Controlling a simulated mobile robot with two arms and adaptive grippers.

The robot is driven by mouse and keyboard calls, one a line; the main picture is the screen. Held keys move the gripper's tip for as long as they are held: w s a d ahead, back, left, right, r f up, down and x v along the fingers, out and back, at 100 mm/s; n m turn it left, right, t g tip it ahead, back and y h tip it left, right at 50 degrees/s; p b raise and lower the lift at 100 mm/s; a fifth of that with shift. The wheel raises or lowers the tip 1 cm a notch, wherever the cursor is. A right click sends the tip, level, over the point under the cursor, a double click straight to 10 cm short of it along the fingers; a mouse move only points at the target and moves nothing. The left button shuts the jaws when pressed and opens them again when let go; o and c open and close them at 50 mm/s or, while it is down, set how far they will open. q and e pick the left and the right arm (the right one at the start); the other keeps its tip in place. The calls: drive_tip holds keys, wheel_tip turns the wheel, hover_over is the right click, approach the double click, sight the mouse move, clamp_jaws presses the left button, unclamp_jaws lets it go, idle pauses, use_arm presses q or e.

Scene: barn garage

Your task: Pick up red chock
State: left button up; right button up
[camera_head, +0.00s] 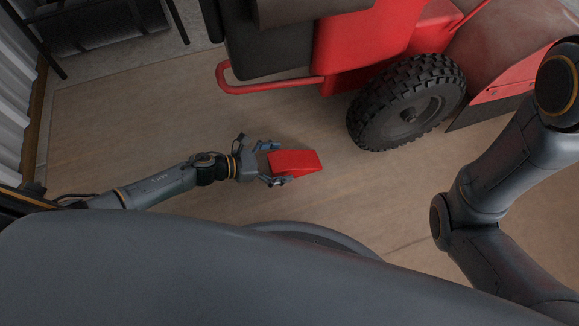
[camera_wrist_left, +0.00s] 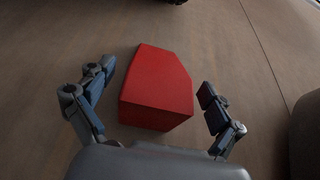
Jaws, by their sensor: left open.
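The red chock (camera_head: 297,163) is a wedge-shaped block on the wooden floor, left of the machine's black tire. My left gripper (camera_head: 272,163) is open at the chock's left end, with its fingers on either side of that end. In the left wrist view the chock (camera_wrist_left: 156,88) lies between the two spread fingers of the left gripper (camera_wrist_left: 155,105). A gap shows between each finger and the chock. In the head view my right arm comes in from the right, but its gripper is out of the picture.
A red machine (camera_head: 365,45) with a large black tire (camera_head: 408,101) stands just beyond and right of the chock. Its red tubular bar (camera_head: 270,86) hangs above the floor. A corrugated wall (camera_head: 15,85) is at far left. The floor (camera_head: 130,130) between is clear.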

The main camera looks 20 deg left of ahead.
use_arm(q)
drive_tip(key=shift+w+d+f, duration=0.2)
drive_tip(key=shift+w+d, duration=0.15)
drive_tip(key=shift+d, duration=0.05)
drive_tip(key=c, duration=1.8)
drive_tip(key=shift+r, duration=0.15)
drive_tip(key=shift+r, duration=0.1)
